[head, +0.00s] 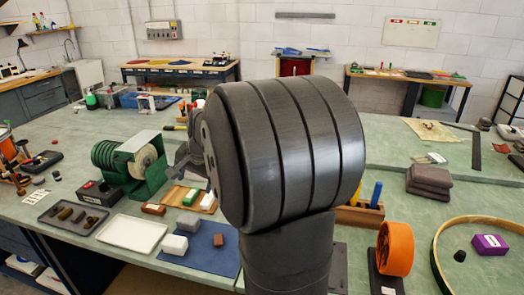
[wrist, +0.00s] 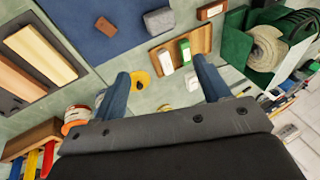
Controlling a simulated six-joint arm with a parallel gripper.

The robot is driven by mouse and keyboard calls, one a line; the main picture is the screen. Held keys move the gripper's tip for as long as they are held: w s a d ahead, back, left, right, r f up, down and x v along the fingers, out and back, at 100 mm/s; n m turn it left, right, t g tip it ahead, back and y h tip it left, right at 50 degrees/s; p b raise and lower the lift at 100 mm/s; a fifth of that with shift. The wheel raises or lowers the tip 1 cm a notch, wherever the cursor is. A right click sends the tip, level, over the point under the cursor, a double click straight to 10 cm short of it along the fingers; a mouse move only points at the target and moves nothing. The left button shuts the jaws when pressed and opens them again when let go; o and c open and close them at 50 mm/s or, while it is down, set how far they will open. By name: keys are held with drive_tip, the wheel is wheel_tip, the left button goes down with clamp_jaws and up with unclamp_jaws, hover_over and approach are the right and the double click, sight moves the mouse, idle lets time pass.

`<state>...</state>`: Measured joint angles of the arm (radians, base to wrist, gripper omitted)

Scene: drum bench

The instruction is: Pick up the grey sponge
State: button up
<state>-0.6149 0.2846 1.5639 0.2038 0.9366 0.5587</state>
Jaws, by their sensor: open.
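A light grey block (wrist: 158,20), which looks like the grey sponge, lies at the edge of a blue mat (wrist: 75,45) in the wrist view. In the head view two pale grey blocks lie on or by the blue mat (head: 205,262): one farther back (head: 187,222) and one nearer (head: 174,245). I cannot tell surely which is the sponge. A small brown block (wrist: 103,26) is also on the mat. My gripper (wrist: 160,70) is open and empty, its blue-grey fingers apart from the grey block. My arm hides much of the head view.
A wooden tray (wrist: 204,30) holds a white and a green block. A green machine with a roll (head: 145,163) stands behind it. A white tray (head: 131,233) and a dark tray (head: 70,224) lie to the left. An orange ring (head: 395,248) stands to the right.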

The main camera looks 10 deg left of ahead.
drive_tip(key=m+g+h, duration=0.2)
drive_tip(key=m+h, duration=0.2)
drive_tip(key=m, duration=1.4)
hover_over(189, 218)
wheel_tip(189, 218, down, 5)
drive_tip(key=f, duration=1.1)
drive_tip(key=shift+s+f, duration=0.35)
drive_tip(key=shift+s, duration=0.05)
drive_tip(key=shift+w+d+f, duration=0.1)
drive_tip(key=shift+w+f, duration=0.05)
drive_tip(key=shift+f, duration=1.3)
drive_tip(key=shift+w+f, duration=0.15)
drive_tip(key=shift+f, duration=1.3)
drive_tip(key=c, duration=1)
